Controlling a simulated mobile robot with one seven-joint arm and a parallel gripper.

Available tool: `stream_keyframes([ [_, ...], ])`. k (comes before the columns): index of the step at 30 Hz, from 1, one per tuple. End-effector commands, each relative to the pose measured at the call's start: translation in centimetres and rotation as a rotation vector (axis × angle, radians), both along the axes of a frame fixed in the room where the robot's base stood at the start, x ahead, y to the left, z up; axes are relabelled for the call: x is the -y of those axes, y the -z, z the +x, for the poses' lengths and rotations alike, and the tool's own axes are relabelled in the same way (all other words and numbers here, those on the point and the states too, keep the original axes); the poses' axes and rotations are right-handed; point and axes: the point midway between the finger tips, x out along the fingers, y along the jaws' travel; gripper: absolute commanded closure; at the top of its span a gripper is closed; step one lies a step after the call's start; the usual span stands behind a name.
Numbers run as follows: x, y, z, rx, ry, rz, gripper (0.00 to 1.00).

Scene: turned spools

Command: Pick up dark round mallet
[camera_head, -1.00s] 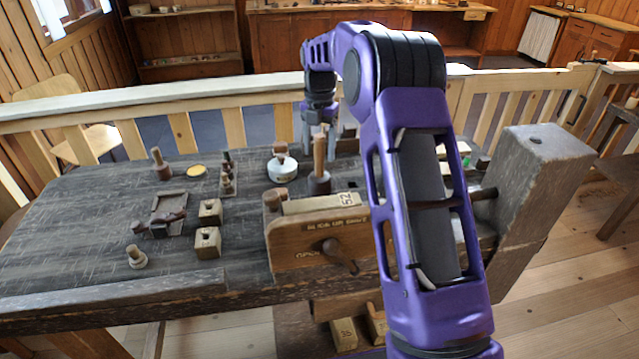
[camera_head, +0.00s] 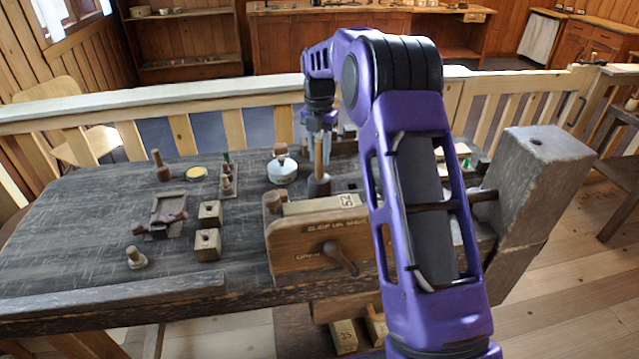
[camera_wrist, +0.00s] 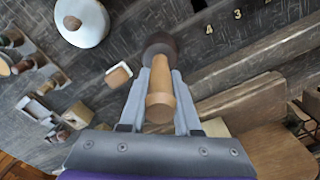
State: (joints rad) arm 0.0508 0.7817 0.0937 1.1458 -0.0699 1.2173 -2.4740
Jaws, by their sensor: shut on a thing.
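The dark round mallet has a dark round head (camera_head: 319,186) and a light wooden handle (camera_head: 319,153). It stands upright, head down, on the bench behind the wooden vise. In the wrist view its head (camera_wrist: 160,46) is beyond the fingertips and its handle (camera_wrist: 160,95) points back toward the palm. My gripper (camera_wrist: 161,78) is shut on the handle, one grey finger on each side. In the head view my gripper (camera_head: 322,145) comes down from above around the handle. Whether the head still touches the bench I cannot tell.
A white round pot (camera_head: 282,172) stands close left of the mallet. Two wooden blocks (camera_head: 208,243), a dark tray (camera_head: 165,214) and small spools lie further left. The vise (camera_head: 325,247) is in front, and a tall wooden post (camera_head: 535,170) is at right. The left bench top is mostly clear.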

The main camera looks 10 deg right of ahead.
Motion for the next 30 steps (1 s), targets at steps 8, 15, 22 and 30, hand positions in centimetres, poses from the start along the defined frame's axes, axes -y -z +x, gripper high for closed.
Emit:
stream_keyframes([
  [8, 0.0, -0.4, 0.1, 0.003, 0.000, 0.000, 1.00],
  [15, 0.0, -4.4, 0.1, 0.006, 0.000, 0.001, 1.00],
  [22, 0.0, -8.7, 0.1, 0.004, 0.000, 0.000, 1.00],
  [30, 0.0, -10.1, 0.0, 0.001, 0.000, 0.000, 1.00],
])
